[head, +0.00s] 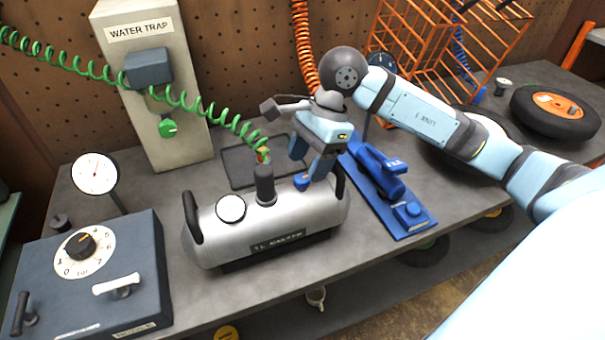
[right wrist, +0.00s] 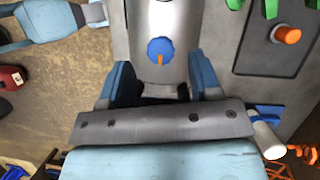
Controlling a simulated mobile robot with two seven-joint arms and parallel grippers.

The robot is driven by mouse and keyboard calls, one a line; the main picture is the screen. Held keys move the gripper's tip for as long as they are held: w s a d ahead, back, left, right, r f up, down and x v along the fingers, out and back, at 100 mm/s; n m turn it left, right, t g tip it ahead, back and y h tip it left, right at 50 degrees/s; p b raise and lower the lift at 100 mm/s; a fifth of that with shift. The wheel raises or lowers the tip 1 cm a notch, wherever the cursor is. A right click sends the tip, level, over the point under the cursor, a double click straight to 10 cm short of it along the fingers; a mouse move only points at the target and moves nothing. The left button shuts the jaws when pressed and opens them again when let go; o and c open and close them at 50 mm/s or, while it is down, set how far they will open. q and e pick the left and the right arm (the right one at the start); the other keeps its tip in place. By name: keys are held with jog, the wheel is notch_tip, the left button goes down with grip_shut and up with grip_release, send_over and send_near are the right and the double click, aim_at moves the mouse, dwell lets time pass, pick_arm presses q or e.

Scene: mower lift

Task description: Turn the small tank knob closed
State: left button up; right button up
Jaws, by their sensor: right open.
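The silver tank (head: 270,225) lies on its side on the bench, with dark end handles, a round white gauge and a dark post on top. The small blue tank knob (head: 301,181) is near the tank's right end. In the right wrist view the knob (right wrist: 160,50) has an orange pointer directed down in the picture. My right gripper (head: 310,158) is just above the knob, fingers pointing down. Its two blue fingers (right wrist: 158,75) are apart with nothing visible between them, and the knob shows beyond the gap. Whether a finger touches it I cannot tell.
A regulator box (head: 130,240) stands left. A blue tool on a blue plate (head: 408,212) lies close at right. An orange rack (head: 425,50) stands behind my right arm.

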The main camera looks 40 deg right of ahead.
aim_at(301, 178)
jog(key=shift+x, duration=1.7)
jog(key=c, duration=0.9)
